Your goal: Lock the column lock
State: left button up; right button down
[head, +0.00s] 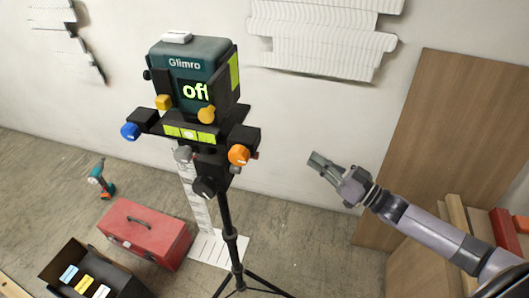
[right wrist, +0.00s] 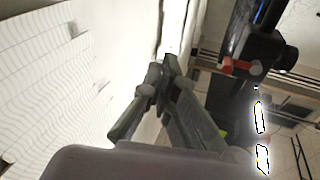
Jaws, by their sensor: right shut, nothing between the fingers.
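A dark teal Glimro device (head: 190,70) reading "off" sits on a black tripod (head: 228,215). Around its mount are a blue knob (head: 130,131), an orange knob (head: 238,154), a grey knob (head: 183,154) and a dark knob (head: 203,187) on the column. A small red lever (right wrist: 236,66) shows in the right wrist view on a dark part of the stand. I cannot tell which of these is the column lock. My right gripper (head: 317,162) is shut and empty, right of the stand and apart from it; it also shows in the right wrist view (right wrist: 166,68). My left gripper is out of view.
A red toolbox (head: 146,232), a teal drill (head: 100,180) and an open dark case (head: 70,258) are on the floor at left. A wooden board (head: 440,130) leans on the right wall. White wavy reliefs (head: 320,35) hang behind. Space between gripper and stand is clear.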

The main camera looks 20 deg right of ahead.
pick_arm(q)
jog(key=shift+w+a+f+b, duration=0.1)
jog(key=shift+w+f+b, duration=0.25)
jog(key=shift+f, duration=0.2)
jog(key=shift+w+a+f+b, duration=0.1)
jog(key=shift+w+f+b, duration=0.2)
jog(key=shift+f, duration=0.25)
pick_arm(e)
jog(key=s+a+r+n+g+y, duration=0.3)
jog(key=a+r+y, duration=0.2)
jog(key=r, duration=0.4)
jog(key=shift+s+a+y, duration=0.3)
jog(key=shift+a+y, duration=0.1)
jog(key=shift+y, duration=0.2)
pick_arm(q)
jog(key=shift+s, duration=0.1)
pick_arm(e)
jog(key=shift+a, duration=0.1)
jog(key=p+x, duration=0.2)
jog(key=x, duration=0.8)
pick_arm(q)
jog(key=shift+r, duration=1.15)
pick_arm(e)
jog(key=shift+s+a+f, duration=0.1)
jog(key=shift+s+f, duration=0.05)
jog(key=shift+f, duration=0.9)
jog(key=shift+s+f, duration=0.1)
jog(key=shift+f, duration=0.95)
